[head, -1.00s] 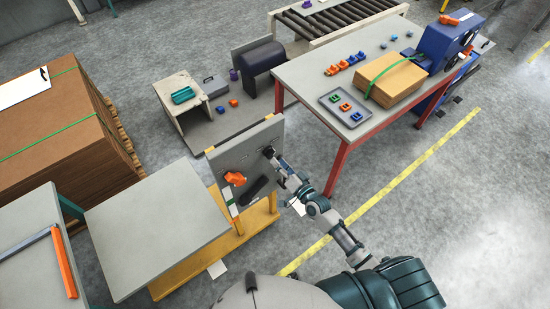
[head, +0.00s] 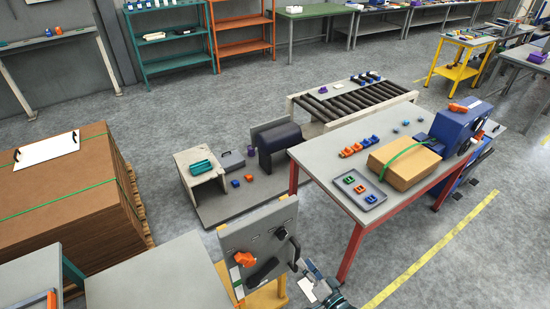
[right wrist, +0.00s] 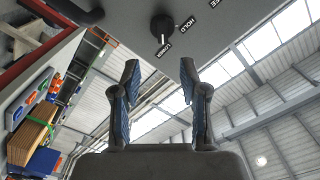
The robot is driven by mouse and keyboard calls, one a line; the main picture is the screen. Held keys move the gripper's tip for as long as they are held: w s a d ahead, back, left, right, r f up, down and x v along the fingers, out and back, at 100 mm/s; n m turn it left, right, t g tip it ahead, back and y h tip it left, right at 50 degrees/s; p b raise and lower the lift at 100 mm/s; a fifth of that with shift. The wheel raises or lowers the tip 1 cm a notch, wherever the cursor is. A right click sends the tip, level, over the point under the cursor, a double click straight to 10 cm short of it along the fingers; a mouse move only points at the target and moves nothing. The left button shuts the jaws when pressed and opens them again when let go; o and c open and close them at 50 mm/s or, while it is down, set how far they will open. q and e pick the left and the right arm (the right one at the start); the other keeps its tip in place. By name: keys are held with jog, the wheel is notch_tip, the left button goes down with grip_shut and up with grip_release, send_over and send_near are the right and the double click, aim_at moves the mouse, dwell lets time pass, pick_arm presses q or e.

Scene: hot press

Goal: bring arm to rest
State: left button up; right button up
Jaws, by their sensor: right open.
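My right gripper (right wrist: 160,80) is open and empty in the right wrist view, its two fingers apart below a black knob (right wrist: 162,27) on a grey panel. The knob's pointer is at the LOWER label; a HOLD label is beside it. In the head view the upright grey control panel (head: 235,240) stands at bottom centre with an orange part (head: 244,259) and a dark handle (head: 262,271) on its face. My right forearm (head: 325,288) comes in at the bottom, just right of the panel. My left gripper is not in view.
A low grey bench (head: 150,275) is left of the panel. Stacked brown sheets (head: 70,195) stand far left.

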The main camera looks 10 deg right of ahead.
jog(key=s+d+f+n+g+h+b, duration=0.1)
jog(key=s+d+f+g+h, duration=0.2)
jog(key=f, duration=0.9)
jog(key=s+d+f+n+g+b, duration=0.15)
jog(key=s+f, duration=0.35)
jog(key=f, duration=0.8)
jog(key=s+d+f+n+g+h, duration=0.15)
jog(key=s+f+g, duration=0.25)
jog(key=f, duration=0.8)
jog(key=s+f+n+g, duration=0.1)
jog(key=s+f+g, duration=0.1)
jog(key=s+f, duration=0.3)
jog(key=s+a+f+n+g+h+b, duration=0.1)
jog(key=s+f+g, duration=0.2)
jog(key=s, duration=1.1)
jog(key=s+a+f+n+g, duration=0.1)
jog(key=s+f+g, duration=0.1)
jog(key=s+f, duration=0.7)
jog(key=shift+s+a+f+n+h, duration=0.25)
jog(key=shift+s+n+h, duration=0.15)
jog(key=shift+s, duration=0.1)
jog(key=shift+d+g, duration=0.1)
jog(key=shift+g, duration=0.15)
